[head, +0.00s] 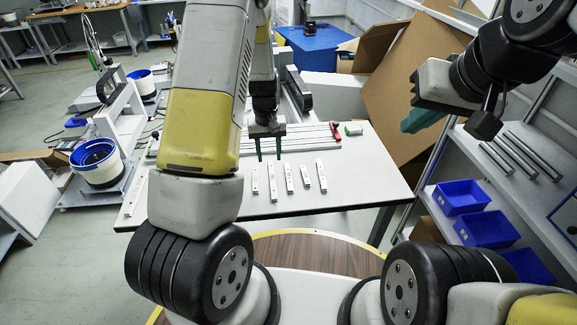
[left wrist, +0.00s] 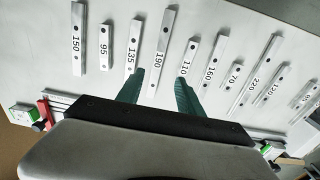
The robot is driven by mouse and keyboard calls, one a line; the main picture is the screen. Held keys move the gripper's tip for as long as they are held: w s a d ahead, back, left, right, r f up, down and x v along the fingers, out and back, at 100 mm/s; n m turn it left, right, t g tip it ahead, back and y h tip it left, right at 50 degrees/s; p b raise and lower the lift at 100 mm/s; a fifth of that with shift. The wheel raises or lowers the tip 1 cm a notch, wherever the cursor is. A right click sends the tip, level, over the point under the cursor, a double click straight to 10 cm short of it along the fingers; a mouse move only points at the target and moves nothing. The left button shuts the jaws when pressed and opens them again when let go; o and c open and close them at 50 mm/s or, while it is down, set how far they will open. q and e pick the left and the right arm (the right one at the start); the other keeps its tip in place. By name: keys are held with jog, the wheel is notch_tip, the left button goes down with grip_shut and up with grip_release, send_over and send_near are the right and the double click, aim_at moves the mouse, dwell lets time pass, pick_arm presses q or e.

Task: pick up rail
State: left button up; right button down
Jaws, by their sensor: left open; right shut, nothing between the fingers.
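Several flat metal rails with printed numbers lie apart in a row on the white table (head: 350,165). In the head view, one rail (head: 272,183) lies just in front of my left gripper (head: 270,158). My left gripper is open and empty, its green fingers pointing down above the row; the 190 rail shows between them in the wrist view (left wrist: 160,82). My right gripper (head: 412,122) is shut and empty, raised at the right.
A gantry rig stands at the table's back, with a red-handled part (head: 335,131). A grey shelf at right holds blue bins (head: 462,197) and metal bars (head: 515,158). A large cardboard sheet (head: 410,85) leans behind. The table's right side is clear.

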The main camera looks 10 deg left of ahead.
aim_at(272, 177)
pick_arm(q)
notch_tip(272, 177, down, 2)
jog(key=shift+s+d, duration=0.1)
jog(key=shift+d, duration=0.05)
jog(key=f, duration=0.7)
jog(key=shift+s+d, duration=0.1)
jog(key=shift+d, duration=0.1)
jog(key=shift+c, duration=0.2)
grip_shut()
dwell(0.9)
